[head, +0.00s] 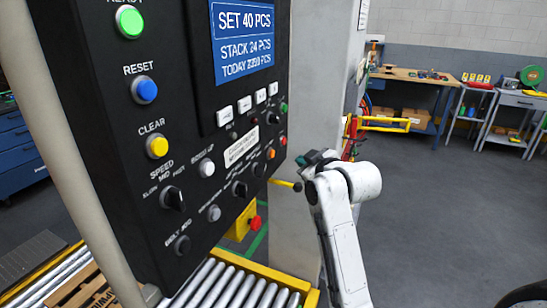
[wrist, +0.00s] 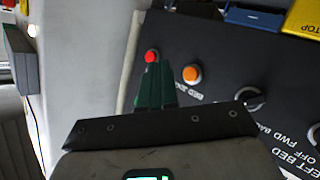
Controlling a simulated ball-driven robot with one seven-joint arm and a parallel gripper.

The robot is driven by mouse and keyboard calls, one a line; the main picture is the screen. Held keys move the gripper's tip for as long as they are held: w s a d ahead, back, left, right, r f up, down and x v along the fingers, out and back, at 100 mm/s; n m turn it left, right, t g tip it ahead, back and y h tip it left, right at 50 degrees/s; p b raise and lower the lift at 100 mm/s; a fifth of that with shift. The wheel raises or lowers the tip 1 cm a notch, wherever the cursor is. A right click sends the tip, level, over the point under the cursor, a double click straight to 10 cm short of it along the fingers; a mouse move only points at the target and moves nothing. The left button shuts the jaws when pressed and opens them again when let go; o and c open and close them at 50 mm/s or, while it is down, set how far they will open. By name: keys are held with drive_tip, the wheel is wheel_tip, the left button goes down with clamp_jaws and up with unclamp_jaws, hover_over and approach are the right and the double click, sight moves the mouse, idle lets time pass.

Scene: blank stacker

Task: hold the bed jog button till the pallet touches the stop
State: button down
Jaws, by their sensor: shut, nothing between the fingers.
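The black control panel (head: 130,190) fills the left of the head view. An orange button (head: 271,153) sits near its right edge; in the wrist view the orange button (wrist: 192,74) has the BED JOG label beside it. My gripper (head: 301,160) is just right of the panel's edge in the head view. Its green fingers are shut and empty in the wrist view (wrist: 154,68), tips beside the orange button and overlapping a red button (wrist: 152,57). I cannot tell whether they touch anything. A wooden pallet (head: 85,290) shows partly on the rollers at lower left. I cannot make out its stop.
A yellow box with a red button (head: 255,222) stands beneath the panel. Rollers (head: 225,285) run below. Open grey floor (head: 440,200) lies to the right, with workbenches behind.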

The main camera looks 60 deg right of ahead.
sight(272, 154)
drive_tip(key=shift+w+a, duration=0.2)
drive_tip(key=shift+w, duration=2.2)
drive_tip(key=shift+w, duration=0.15)
drive_tip(key=shift+w, duration=0.25)
